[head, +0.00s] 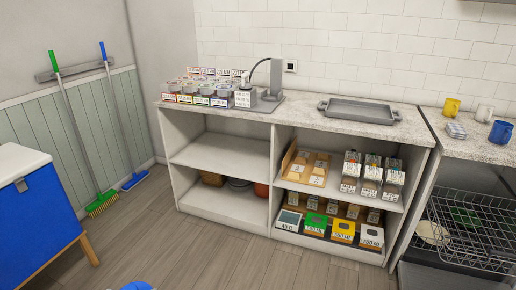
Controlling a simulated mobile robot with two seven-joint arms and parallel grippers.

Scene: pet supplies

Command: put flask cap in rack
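I cannot make out a flask cap for certain in the head view. A wire rack (476,236) stands in the open lower part of the right-hand unit, partly cut off by the picture's right edge. A pale round item (432,233) and something green (466,217) show at the wire rack. On the counter above are a yellow mug (451,107), a white mug (484,113), a blue mug (501,132) and a small clear-and-grey item (456,129). Neither of my grippers is in view.
A grey tray (358,111) and several labelled jars (196,92) stand on the middle counter. Shelves below hold labelled boxes (371,236). A blue-and-white chest (38,215) stands left, brooms (84,133) by the wall.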

